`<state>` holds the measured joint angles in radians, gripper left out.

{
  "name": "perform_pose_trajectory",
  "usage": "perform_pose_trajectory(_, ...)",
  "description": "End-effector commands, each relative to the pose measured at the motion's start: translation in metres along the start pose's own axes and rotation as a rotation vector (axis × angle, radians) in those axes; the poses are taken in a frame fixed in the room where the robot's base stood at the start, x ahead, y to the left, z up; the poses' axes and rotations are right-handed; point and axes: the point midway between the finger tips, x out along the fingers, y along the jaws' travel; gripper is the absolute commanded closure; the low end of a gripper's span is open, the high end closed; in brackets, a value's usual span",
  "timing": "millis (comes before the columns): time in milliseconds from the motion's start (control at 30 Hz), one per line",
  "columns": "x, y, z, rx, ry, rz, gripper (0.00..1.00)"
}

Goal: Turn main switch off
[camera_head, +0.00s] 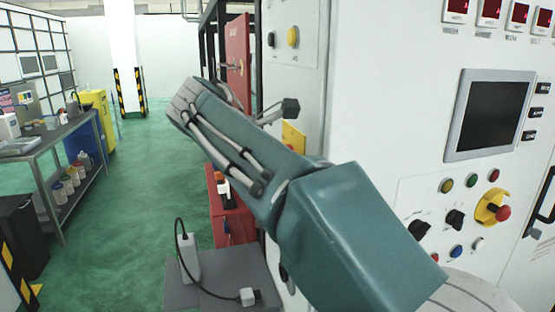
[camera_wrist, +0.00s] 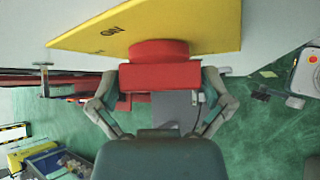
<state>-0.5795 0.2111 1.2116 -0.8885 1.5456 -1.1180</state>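The main switch shows in the wrist view as a red rotary handle (camera_wrist: 160,76) on a yellow plate (camera_wrist: 215,28) marked "ON". In the head view a part of the yellow plate (camera_head: 293,136) shows on the cabinet's side, beyond my arm. My gripper (camera_wrist: 160,82) is at the switch, with one finger on each side of the red handle. The fingertips are close beside the handle's ends; whether they press on it cannot be told. In the head view my arm hides most of the gripper and the handle.
The white control cabinet (camera_head: 405,115) stands close on the right, with a screen (camera_head: 490,115), several buttons and a red-and-yellow emergency stop (camera_head: 492,208). A red cart (camera_head: 232,215) and a grey surface (camera_head: 215,280) lie below my arm. The green floor to the left is open, up to a workbench (camera_head: 55,140).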

Motion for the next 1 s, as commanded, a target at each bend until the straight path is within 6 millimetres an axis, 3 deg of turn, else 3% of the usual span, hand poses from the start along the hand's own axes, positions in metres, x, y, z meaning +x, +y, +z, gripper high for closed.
perform_pose_trajectory(200, -0.001, 0.000, 0.002, 0.003, 0.000, 0.003, 0.00)
perform_pose_trajectory(333, -0.012, 0.001, 0.001, 0.003, 0.001, 0.005, 0.00)
perform_pose_trajectory(733, -0.094, 0.001, -0.003, 0.000, 0.003, 0.005, 0.00)
perform_pose_trajectory(1000, -0.118, 0.001, -0.002, 0.000, 0.000, 0.002, 0.00)
